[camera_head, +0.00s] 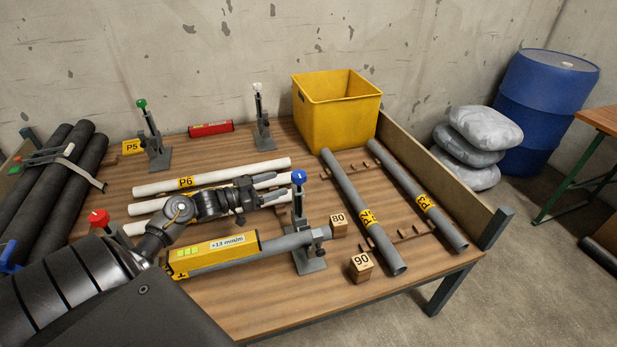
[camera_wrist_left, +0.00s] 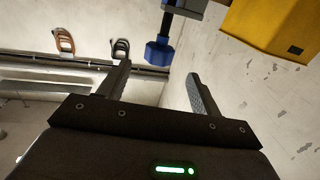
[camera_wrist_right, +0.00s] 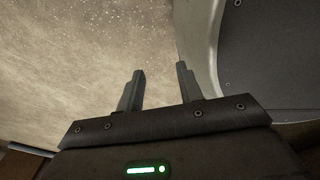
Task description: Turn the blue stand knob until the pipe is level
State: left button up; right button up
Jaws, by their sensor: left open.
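The blue stand knob (camera_head: 299,176) tops a grey stand (camera_head: 308,255) at the table's front; it also shows in the left wrist view (camera_wrist_left: 158,52). A grey pipe (camera_head: 287,242) runs through this stand. A yellow level (camera_head: 213,253) on the pipe reads +13 mm/m. My left gripper (camera_head: 279,189) is open just left of the knob. In the left wrist view, the knob lies ahead of the gap between the fingers, apart from them. My right gripper (camera_wrist_right: 160,70) is open and empty, facing bare floor. A red knob (camera_head: 98,218) shows beside my left arm.
Wooden blocks marked 80 (camera_head: 338,224) and 90 (camera_head: 361,267) lie right of the stand. Two grey pipes (camera_head: 350,190) lie farther right. White pipes (camera_head: 230,173), a green-knob stand (camera_head: 153,145), a white-knob stand (camera_head: 262,120) and a yellow bin (camera_head: 335,120) stand behind.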

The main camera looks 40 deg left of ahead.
aim_at(303, 172)
pick_arm(q)
jog(key=p+x, duration=0.1)
jog(key=x, duration=0.9)
jog(key=shift+r, duration=0.15)
jog(key=shift+w+d, duration=0.2)
jog(key=shift+w, duration=0.05)
pick_arm(e)
jog(key=shift+a+r, duration=0.5)
jog(key=shift+a, duration=0.3)
